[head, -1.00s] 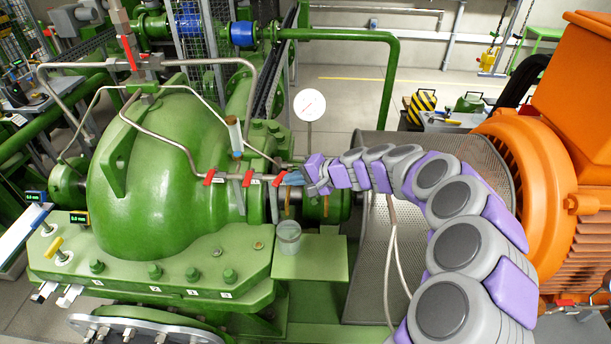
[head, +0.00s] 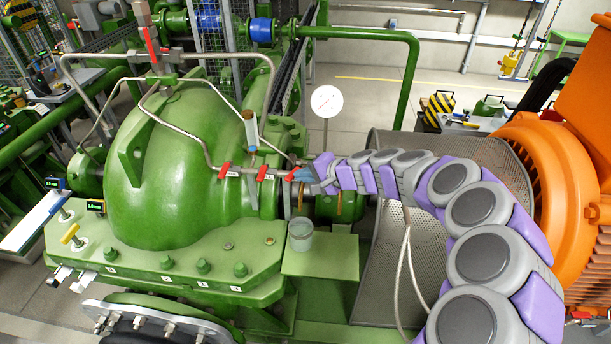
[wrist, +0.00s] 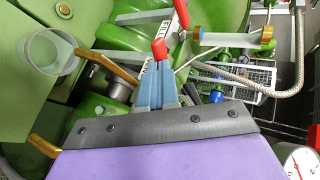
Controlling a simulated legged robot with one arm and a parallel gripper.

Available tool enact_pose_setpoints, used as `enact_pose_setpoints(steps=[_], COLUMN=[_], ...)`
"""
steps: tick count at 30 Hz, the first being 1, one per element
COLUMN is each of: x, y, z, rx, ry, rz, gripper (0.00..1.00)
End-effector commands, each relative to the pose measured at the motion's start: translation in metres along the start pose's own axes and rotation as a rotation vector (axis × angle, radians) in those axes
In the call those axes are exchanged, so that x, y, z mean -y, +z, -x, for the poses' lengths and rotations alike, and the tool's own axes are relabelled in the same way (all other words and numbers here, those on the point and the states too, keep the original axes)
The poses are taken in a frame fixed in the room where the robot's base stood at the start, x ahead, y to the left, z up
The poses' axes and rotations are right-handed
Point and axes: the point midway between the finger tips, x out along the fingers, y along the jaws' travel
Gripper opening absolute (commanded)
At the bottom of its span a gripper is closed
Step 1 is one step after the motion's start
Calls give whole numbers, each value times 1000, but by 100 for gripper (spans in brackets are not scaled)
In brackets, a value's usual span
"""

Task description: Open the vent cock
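Three red-handled cocks sit along a thin pipe on the green pump casing (head: 165,150): a left one (head: 225,169), a middle one (head: 262,173) and a right one partly hidden by my gripper. My gripper (head: 304,174) is at the right one. In the wrist view, a red handle (wrist: 159,49) stands at the tips of my blue-grey fingers (wrist: 157,80). The fingers are close together; whether they clamp the handle is unclear. Another red handle (wrist: 182,13) is just beyond.
A clear cup (head: 301,234) stands on a green ledge below my gripper. A dial gauge (head: 326,101) rises behind my wrist. A sight glass (head: 250,130) stands beside the pipe. A mesh guard (head: 385,255) and orange motor (head: 585,150) are to the right.

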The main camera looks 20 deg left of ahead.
Motion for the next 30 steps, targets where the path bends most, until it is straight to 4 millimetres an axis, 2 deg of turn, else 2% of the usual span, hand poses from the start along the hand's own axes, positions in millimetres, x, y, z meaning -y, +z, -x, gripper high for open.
enact_pose_setpoints(steps=[11,18,30], x=[5,14,28], y=[12,18,17], z=[-12,-25,-46], rx=[-160,-352,-676], ry=[-1,0,5], rz=[-93,-204,-387], gripper=[0,0,0])
